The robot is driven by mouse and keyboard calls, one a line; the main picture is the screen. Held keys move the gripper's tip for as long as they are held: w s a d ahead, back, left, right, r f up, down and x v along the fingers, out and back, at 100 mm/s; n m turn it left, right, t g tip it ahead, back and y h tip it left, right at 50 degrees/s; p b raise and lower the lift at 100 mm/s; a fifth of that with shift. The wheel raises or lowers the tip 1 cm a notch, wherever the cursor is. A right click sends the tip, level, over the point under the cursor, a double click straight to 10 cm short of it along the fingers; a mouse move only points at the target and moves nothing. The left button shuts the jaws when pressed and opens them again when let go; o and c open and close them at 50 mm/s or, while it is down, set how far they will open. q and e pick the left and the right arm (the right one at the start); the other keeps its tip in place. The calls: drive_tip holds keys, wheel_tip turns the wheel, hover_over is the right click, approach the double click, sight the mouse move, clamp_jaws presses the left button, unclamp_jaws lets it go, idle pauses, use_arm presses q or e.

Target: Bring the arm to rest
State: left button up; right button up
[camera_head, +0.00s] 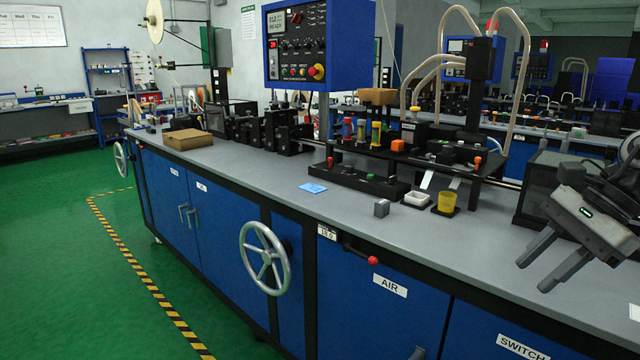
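My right arm comes in from the right edge of the head view. Its gripper (533,275) hangs over the front right part of the grey bench top (395,222). Its two dark fingers point down and to the left, with a gap between them and nothing held. The fingers look clear of the bench, though the exact height is hard to tell. My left arm and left gripper are not in view.
A dark box-like unit (540,188) stands behind the gripper. A yellow cup (446,202), white tray (417,199), small grey block (381,208) and blue cloth (313,188) lie to its left. A handwheel (265,258) and red-knobbed lever (372,260) stick out in front.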

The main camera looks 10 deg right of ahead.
drive_tip(key=s+a+f+m+t+y+p, duration=0.1)
drive_tip(key=s+a+f+m+t+p, duration=0.15)
drive_tip(key=f+m+t, duration=0.7)
drive_tip(key=s+a+f+m+t+p, duration=0.1)
drive_tip(key=s+a+f+m+t, duration=0.2)
drive_tip(key=f+m, duration=1.3)
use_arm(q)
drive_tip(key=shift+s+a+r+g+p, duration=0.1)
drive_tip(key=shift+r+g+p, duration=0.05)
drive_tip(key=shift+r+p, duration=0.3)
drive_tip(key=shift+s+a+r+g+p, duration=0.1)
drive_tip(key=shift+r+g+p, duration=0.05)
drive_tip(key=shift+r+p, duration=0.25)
use_arm(e)
drive_tip(key=s+a+m+g+h, duration=0.1)
drive_tip(key=s+a+m, duration=0.3)
drive_tip(key=a+m, duration=0.5)
drive_tip(key=s+a+m+g+h, duration=0.2)
drive_tip(key=a+m, duration=0.7)
drive_tip(key=m, duration=0.9)
drive_tip(key=shift+s+f+m+g+h, duration=0.15)
drive_tip(key=shift+s+m+g+h, duration=0.25)
drive_tip(key=shift+s, duration=0.5)
